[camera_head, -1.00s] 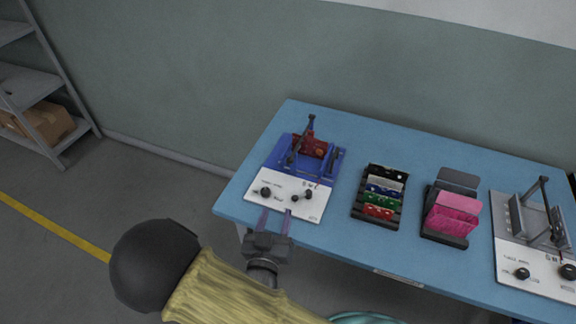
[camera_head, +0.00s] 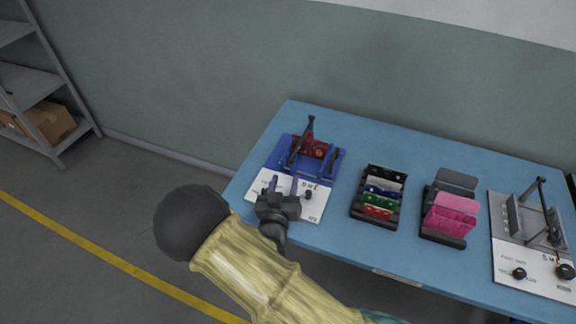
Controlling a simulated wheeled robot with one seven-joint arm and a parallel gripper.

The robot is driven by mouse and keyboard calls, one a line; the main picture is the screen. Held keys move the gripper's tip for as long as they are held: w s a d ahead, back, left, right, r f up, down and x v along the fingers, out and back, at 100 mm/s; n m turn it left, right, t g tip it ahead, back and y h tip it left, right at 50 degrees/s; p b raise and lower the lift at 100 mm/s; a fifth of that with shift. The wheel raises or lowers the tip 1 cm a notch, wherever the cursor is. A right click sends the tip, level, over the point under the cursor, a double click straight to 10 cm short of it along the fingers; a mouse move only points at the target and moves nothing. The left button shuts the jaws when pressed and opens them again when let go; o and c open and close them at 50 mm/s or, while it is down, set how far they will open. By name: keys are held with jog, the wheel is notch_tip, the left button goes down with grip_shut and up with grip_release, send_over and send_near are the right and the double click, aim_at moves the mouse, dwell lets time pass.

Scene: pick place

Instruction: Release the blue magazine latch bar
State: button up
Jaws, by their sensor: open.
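The blue magazine fixture (camera_head: 326,172) stands at the left end of the table, with a white front panel (camera_head: 312,208) carrying dark knobs. A dark latch bar (camera_head: 294,156) slants across the blue body, beside an upright dark post (camera_head: 309,130). A red piece (camera_head: 309,147) sits in the fixture behind the bar. My gripper (camera_head: 283,186) is open and empty, its two fingers pointing at the fixture over the white panel. The gripper hides part of the panel and its left knobs. I cannot tell whether the fingertips touch anything.
On the blue table (camera_head: 400,140), a black rack (camera_head: 370,211) of coloured cards and a black holder (camera_head: 440,236) with pink and grey plates stand right of the fixture. A grey fixture (camera_head: 535,225) stands at the right end. Shelving (camera_head: 35,90) is far left.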

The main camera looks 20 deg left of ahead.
aim_at(289, 164)
jog(key=w, duration=0.6)
jog(key=shift+a, duration=0.35)
grip_shut()
